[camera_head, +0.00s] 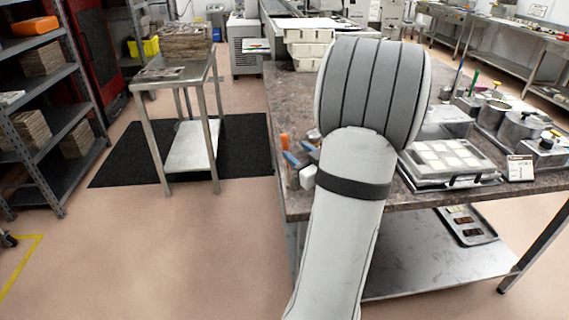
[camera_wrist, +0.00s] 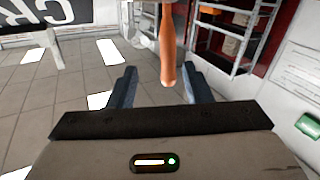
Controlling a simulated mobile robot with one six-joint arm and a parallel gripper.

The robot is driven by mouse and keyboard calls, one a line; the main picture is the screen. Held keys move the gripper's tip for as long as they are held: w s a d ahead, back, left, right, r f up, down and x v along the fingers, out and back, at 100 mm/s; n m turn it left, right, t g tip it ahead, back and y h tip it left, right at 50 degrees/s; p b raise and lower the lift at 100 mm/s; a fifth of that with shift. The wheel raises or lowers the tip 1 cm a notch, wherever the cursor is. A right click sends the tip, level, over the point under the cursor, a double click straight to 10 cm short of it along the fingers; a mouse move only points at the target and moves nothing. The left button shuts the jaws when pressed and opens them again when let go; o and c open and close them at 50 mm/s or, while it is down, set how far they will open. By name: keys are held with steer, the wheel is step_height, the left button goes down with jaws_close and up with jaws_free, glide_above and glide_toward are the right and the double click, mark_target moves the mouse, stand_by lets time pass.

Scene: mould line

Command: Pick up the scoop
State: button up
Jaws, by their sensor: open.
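An orange-brown handle (camera_wrist: 168,45), which looks like the scoop's, hangs into the wrist view from the top edge, with its rounded end downward. The rest of the tool is out of that view. My gripper (camera_wrist: 159,72) is open, one dark finger on each side of the handle's end, with gaps visible on both sides. In the head view a small orange piece (camera_head: 284,140), likely the same handle, shows at the worktable's left edge. The bluish fingers of my gripper (camera_head: 298,153) are close by it. My arm hides much of this area.
The worktable (camera_head: 297,98) holds a tray of pale blocks (camera_head: 447,159), metal pots (camera_head: 519,128) and a small sign (camera_head: 520,168) on the right. A steel side table (camera_head: 187,75) stands left on a black mat (camera_head: 130,160). Shelving (camera_head: 50,90) is far left. Open floor lies in front.

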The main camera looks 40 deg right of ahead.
mark_target(288, 148)
steer(key=w+p, duration=0.1)
steer(key=w, duration=0.5)
steer(key=shift+w+a+f, duration=0.1)
steer(key=shift+w+a, duration=0.05)
steer(key=shift+w, duration=0.25)
steer(key=shift+c, duration=0.3)
jaws_close()
